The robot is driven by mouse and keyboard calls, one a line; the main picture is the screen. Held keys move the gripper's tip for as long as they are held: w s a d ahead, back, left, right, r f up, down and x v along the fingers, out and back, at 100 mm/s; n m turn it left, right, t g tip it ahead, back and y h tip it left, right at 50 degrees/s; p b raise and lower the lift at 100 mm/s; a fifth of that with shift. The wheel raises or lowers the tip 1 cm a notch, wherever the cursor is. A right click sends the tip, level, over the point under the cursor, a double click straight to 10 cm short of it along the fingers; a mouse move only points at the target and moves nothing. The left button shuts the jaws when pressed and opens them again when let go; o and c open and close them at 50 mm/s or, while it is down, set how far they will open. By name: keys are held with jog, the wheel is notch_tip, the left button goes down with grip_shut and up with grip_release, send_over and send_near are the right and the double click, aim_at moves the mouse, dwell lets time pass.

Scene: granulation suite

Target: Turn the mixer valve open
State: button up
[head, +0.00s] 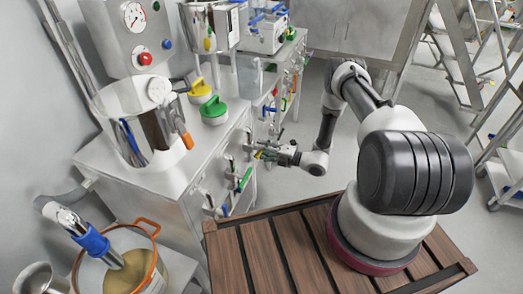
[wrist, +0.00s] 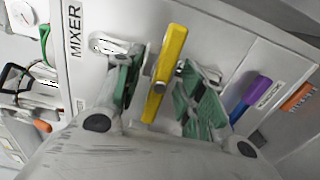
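A yellow valve handle (wrist: 166,72) stands nearly upright in the wrist view, slightly tilted, on a pale panel. Large MIXER lettering (wrist: 75,45) is on the panel to its left. My gripper (wrist: 160,75) is open, with one green-padded finger on each side of the yellow handle. Small gaps show between the pads and the handle, so I see no firm hold. In the head view my gripper (head: 266,154) is at the cabinet front, and the handle is mostly hidden there.
A purple and blue handle (wrist: 250,97) and an orange one (wrist: 298,97) are right of the gripper. A green handle (head: 245,179) is on the cabinet front nearby. A clear vessel (head: 125,105) stands on the cabinet. A pot with an orange rim (head: 150,228) is at lower left.

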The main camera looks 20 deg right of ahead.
jog(key=shift+a, duration=0.15)
grip_shut()
jog(key=shift+n, duration=0.3)
jog(key=n, duration=0.3)
jog(key=shift+n, duration=0.3)
jog(key=n, duration=0.4)
jog(key=shift+n, duration=0.3)
jog(key=n, duration=0.9)
